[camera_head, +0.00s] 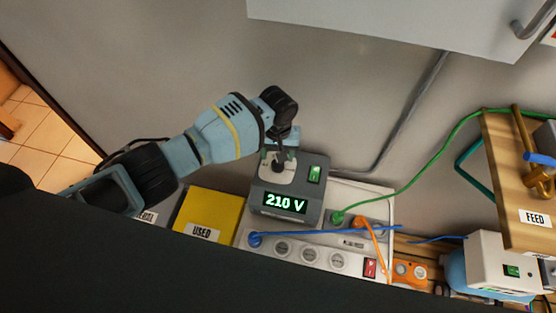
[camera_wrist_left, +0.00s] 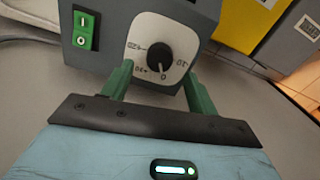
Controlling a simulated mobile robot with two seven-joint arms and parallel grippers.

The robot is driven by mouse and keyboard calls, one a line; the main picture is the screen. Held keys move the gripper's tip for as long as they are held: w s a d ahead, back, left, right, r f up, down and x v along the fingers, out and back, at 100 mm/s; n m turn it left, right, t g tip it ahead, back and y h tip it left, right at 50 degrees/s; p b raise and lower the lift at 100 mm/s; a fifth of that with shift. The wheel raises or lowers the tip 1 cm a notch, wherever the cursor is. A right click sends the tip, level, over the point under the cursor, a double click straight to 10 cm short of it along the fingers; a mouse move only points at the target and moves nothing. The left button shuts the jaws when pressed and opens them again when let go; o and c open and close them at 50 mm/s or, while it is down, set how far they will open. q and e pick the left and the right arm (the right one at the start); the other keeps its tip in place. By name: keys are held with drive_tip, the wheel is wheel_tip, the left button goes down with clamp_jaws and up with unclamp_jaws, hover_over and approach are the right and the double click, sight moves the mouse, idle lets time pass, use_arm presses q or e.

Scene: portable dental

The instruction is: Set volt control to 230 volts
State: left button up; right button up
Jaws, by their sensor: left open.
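The grey voltage control box (camera_head: 261,207) stands on a light surface near the wall, and its lit display (camera_head: 285,203) reads 210 V. A green rocker switch (camera_head: 315,174) sits beside its dial. In the left wrist view the black knob (camera_wrist_left: 159,61) sits on a white dial plate (camera_wrist_left: 140,28) with printed numbers, some hard to read. My left gripper (camera_wrist_left: 158,88) is open, its two green fingers on either side of the lower part of the dial; I cannot tell whether they touch the knob. In the head view the gripper (camera_head: 279,158) partly covers the dial. My right gripper is not in view.
A power strip (camera_head: 310,256) with a blue plug and red switch lies in front of the box. A yellow box marked USED (camera_head: 212,215) stands to the left. Green (camera_head: 420,165) and orange cables run to the right, near a wooden shelf (camera_head: 515,185). A white cabinet (camera_head: 400,20) hangs above.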

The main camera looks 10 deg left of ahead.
sight(278, 165)
use_arm(q)
drive_tip(key=shift+f+b, duration=0.5)
drive_tip(key=shift+f, duration=1.6)
drive_tip(key=c, duration=1)
